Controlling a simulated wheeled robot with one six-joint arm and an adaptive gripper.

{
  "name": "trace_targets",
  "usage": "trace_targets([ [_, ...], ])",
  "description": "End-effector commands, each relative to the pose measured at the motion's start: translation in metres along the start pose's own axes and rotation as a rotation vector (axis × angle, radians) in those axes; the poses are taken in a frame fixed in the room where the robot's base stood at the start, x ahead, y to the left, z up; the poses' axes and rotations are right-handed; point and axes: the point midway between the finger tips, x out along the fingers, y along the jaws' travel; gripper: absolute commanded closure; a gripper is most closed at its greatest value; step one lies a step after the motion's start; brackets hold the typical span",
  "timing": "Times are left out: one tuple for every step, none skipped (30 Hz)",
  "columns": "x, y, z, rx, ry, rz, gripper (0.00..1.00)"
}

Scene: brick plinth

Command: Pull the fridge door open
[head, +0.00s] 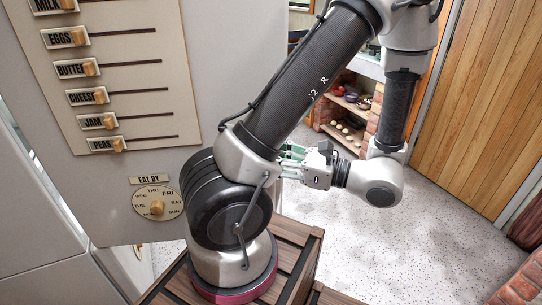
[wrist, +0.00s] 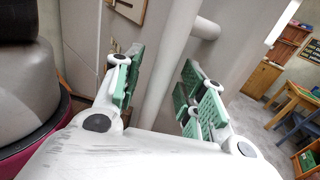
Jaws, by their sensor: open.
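The fridge door (head: 225,85) is a pale grey panel at the left of the head view, bearing a board of food labels with sliders and a round EAT BY dial. Its handle is a pale upright bar (wrist: 166,75) in the wrist view, with a short round mount near the top. My gripper (wrist: 160,88) is open, with green-padded fingers on either side of the bar; I cannot tell whether either pad touches it. In the head view my gripper (head: 291,153) points left at the door's right side, partly behind my arm. How far the door stands from its frame is unclear.
A slatted wooden door (head: 490,100) stands at the right, and brick shelving (head: 345,115) holds items behind my arm. The speckled floor (head: 400,240) is clear at the right. The wrist view shows a wooden table (wrist: 293,95) and blue chair (wrist: 290,130).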

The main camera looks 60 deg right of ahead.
Motion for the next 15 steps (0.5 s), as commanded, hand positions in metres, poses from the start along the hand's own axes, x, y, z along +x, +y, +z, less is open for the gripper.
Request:
trace_targets([
  [-0.009, -0.001, -0.001, -0.001, 0.002, -0.005, 0.59],
  [-0.014, -0.001, -0.001, -0.001, 0.003, -0.005, 0.59],
  [-0.023, 0.0, -0.001, 0.0, 0.002, -0.006, 0.59],
  [-0.03, -0.001, -0.001, -0.002, 0.002, -0.006, 0.59],
  [-0.037, -0.001, -0.001, -0.002, 0.002, -0.005, 0.59],
  [-0.046, -0.001, -0.001, -0.002, 0.002, -0.006, 0.59],
  [-0.053, 0.0, -0.001, 0.0, 0.002, -0.005, 0.59],
  [-0.06, -0.001, -0.001, -0.001, 0.003, -0.006, 0.59],
  [-0.069, -0.001, -0.001, -0.002, 0.002, -0.005, 0.59],
  [-0.075, 0.0, -0.001, -0.002, 0.002, -0.005, 0.59],
  [-0.081, 0.0, -0.001, 0.0, 0.003, -0.005, 0.59],
  [-0.087, 0.0, -0.001, 0.0, 0.002, -0.004, 0.59],
  [-0.092, 0.0, -0.001, 0.0, 0.001, -0.004, 0.59],
  [-0.096, 0.0, -0.001, 0.0, 0.001, -0.003, 0.59],
  [-0.101, 0.0, -0.001, 0.0, 0.002, -0.003, 0.59],
])
